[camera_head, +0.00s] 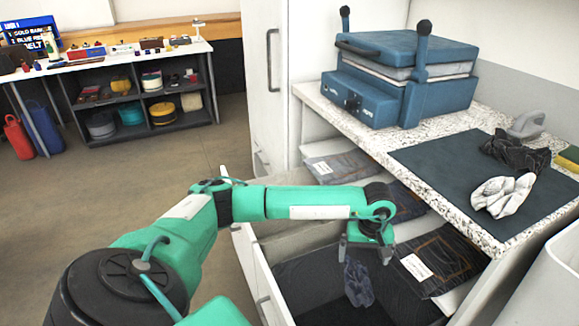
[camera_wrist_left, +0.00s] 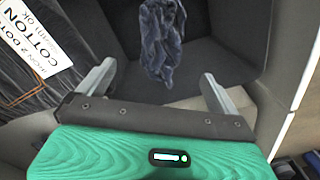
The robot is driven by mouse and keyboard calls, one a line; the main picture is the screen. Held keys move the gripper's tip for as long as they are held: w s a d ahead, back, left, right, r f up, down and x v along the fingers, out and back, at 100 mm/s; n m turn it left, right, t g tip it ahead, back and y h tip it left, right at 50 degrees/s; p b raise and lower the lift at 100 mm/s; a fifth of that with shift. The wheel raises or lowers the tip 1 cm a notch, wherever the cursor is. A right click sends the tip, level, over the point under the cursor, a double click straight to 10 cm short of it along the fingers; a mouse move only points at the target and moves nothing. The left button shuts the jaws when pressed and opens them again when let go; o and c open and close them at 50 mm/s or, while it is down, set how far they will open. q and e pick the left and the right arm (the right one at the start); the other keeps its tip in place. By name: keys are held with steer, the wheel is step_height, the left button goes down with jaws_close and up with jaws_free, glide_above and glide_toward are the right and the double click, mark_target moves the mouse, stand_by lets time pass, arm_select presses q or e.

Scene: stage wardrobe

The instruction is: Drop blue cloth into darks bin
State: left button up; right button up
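The blue cloth (camera_head: 357,284) is a crumpled, dark blue-grey piece just below my left gripper (camera_head: 366,250). It also shows in the left wrist view (camera_wrist_left: 162,42), beyond the gap between the fingers and touching neither. My left gripper (camera_wrist_left: 158,74) is open with its fingers wide apart. Beneath is an open, pale-walled drawer-like bin (camera_head: 262,285) with a dark interior. The cloth appears over that dark interior; I cannot tell whether it touches the bottom. No label naming the bin is readable. My right gripper is not in view.
Folded dark jeans (camera_head: 455,262) with a white tag lie right of the bin's dark area. The speckled counter (camera_head: 375,140) above holds a blue press (camera_head: 405,75), a dark mat (camera_head: 425,160), a white cloth (camera_head: 503,194) and a black cloth (camera_head: 515,150). Open floor lies left.

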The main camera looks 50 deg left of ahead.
arm_select(q)
step_height(320, 180, up, 14)
steer(key=p, duration=0.1)
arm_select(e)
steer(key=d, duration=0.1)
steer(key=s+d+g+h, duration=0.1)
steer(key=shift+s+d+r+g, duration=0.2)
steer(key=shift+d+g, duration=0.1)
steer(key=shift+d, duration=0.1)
arm_select(q)
steer(key=shift+f, duration=0.1)
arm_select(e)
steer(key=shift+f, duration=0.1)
